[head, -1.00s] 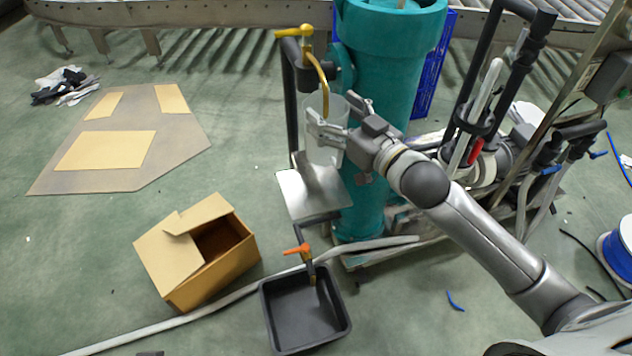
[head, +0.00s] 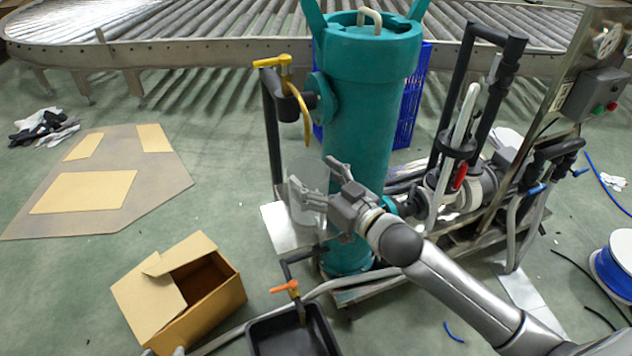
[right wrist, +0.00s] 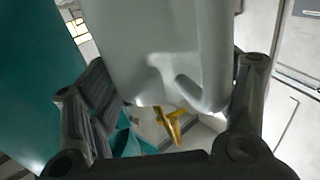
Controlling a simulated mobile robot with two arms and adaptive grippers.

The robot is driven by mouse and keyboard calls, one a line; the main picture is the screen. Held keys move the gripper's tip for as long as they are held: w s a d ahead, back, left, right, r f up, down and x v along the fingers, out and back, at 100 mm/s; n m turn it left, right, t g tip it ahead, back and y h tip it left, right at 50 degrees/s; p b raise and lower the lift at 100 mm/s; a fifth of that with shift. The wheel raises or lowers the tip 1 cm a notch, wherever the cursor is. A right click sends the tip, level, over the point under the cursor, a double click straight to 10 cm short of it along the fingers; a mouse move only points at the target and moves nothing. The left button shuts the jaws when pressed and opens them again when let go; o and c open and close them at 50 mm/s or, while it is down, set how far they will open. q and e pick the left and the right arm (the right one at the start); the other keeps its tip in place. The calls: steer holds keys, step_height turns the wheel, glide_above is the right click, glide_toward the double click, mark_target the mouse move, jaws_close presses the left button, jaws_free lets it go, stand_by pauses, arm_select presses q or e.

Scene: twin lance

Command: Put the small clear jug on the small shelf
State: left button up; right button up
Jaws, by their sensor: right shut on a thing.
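The small clear jug (head: 308,212) is upright in the head view, below the yellow-handled tap (head: 285,68). My right gripper (head: 325,188) is shut on the jug from the right, one finger on each side. In the right wrist view the jug (right wrist: 150,45) fills the upper middle, with its handle towards the right, between the fingers of my right gripper (right wrist: 165,108). The small shelf (head: 281,230) is a flat metal plate partly hidden by the jug. The jug's base overlaps the plate in the picture; I cannot tell whether they touch.
A teal cylinder (head: 370,110) stands right behind the jug. A lower tap with an orange handle (head: 285,287) hangs above a black tray (head: 258,335). An open cardboard box (head: 215,305) lies at the left. Pipes and a pump stand to the right.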

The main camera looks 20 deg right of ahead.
steer(key=shift+f, duration=0.1)
steer(key=o, duration=1.3)
steer(key=shift+o, duration=0.2)
